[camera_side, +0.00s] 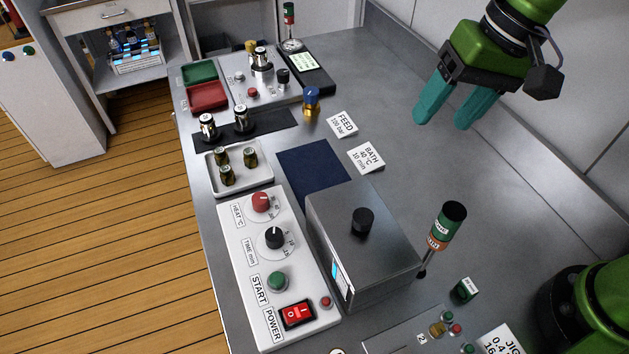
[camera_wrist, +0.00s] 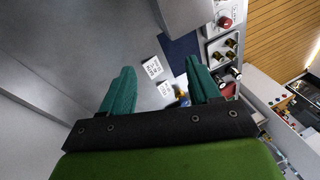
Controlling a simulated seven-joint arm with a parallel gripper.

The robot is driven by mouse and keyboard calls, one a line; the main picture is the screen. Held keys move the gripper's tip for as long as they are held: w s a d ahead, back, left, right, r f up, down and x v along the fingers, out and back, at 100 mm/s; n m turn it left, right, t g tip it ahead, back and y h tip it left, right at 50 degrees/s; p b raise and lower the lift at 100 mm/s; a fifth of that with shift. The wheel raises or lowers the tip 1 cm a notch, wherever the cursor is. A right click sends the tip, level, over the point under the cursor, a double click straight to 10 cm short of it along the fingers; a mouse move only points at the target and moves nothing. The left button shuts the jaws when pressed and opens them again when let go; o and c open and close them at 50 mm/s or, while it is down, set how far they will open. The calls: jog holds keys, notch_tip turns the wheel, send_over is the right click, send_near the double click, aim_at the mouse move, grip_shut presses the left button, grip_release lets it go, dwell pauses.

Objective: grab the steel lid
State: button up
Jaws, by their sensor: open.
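The steel lid (camera_side: 348,221) is the flat top of the steel box (camera_side: 384,279) in the side view, with a round black knob (camera_side: 363,221) standing up at its middle. I cannot make out the seam between lid and box. In the wrist view part of the steel box (camera_wrist: 188,12) shows at the top edge, and its knob is out of view. My gripper (camera_side: 445,113) is open and empty, raised above the back of the bench, well apart from the lid. Its two teal fingers also show in the wrist view (camera_wrist: 160,88).
A white control panel (camera_side: 244,229) with knobs and switches stands left of the box.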

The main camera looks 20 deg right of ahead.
jog(key=a+m+g+h, duration=0.1)
jog(key=a+m+g, duration=0.2)
jog(key=a, duration=0.7)
jog(key=m, duration=0.4)
send_over(364, 215)
jog(key=shift+h, duration=0.3)
jog(key=f, duration=0.5)
jog(key=w+f, duration=0.1)
jog(key=f, duration=0.2)
jog(key=shift+d+f, duration=0.3)
jog(key=shift+f, duration=0.05)
jog(key=shift+s+a+f, duration=0.1)
jog(key=shift+s+f, duration=0.05)
jog(key=shift+f, duration=0.75)
jog(key=shift+s+a+f, duration=0.1)
jog(key=shift+s+f, duration=0.05)
jog(key=shift+f, duration=0.7)
jog(key=shift+s+a+f, duration=0.1)
jog(key=shift+s+f, duration=0.05)
jog(key=shift+f, duration=0.75)
jog(key=shift+c, duration=0.3)
